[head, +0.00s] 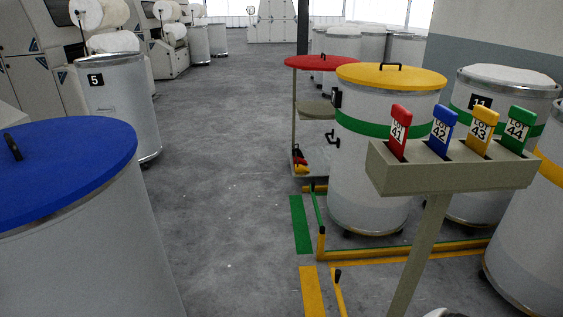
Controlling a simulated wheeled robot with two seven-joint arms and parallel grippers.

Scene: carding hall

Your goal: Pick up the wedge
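Small red and yellow pieces (300,163) lie at the left end of the low shelf of a cart (318,176), in the middle distance. One or more of them may be a wedge, but they are too small to tell their shape surely. No other thing in view is clearly a wedge. Neither of my grippers can be made out. A pale rounded piece at the bottom edge, right of centre, is cut off and I cannot tell what it is.
A can with a yellow lid (391,78) stands right of the cart, behind a stand (452,180) holding several coloured lot tags. Yellow and green floor rails (375,253) run around the can. A blue-lidded can (60,170) is near left. Grey floor (225,200) between is clear.

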